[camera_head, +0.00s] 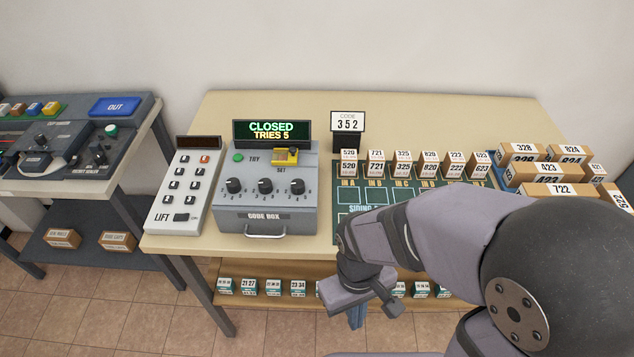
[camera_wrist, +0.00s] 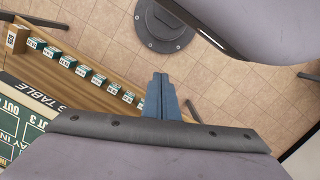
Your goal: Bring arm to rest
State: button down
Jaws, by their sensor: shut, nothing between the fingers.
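My arm reaches in from the right of the head view and bends down over the front edge of the table (camera_head: 300,99). My gripper (camera_head: 357,318) hangs in front of that edge, pointing down, partly hidden by my wrist. In the wrist view my gripper (camera_wrist: 161,84) shows as two blue-grey fingers closed together with nothing between them. Tiled floor lies beyond the fingertips. The gripper touches nothing that I can see.
A code box (camera_head: 264,190) reading CLOSED, TRIES 5, stands left of a green board (camera_head: 350,196). A lift keypad (camera_head: 184,187) stands beside it. Numbered cartons (camera_head: 547,172) stand at right. A lower shelf (camera_head: 300,270) holds small labelled blocks (camera_wrist: 98,78). Floor in front is clear.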

jog(key=w+d+r+m+p, duration=0.1)
jog(key=w+d+r+m, duration=0.1)
jog(key=d, duration=0.2)
jog(key=w+d+r+m+t, duration=0.1)
jog(key=w+d+r+m, duration=0.1)
jog(key=d+r+m, duration=0.1)
jog(key=shift+d+y+p, duration=0.3)
jog(key=shift+d+p, duration=0.05)
jog(key=shift+d, duration=0.15)
jog(key=shift+w, duration=0.15)
dwell(1.0)
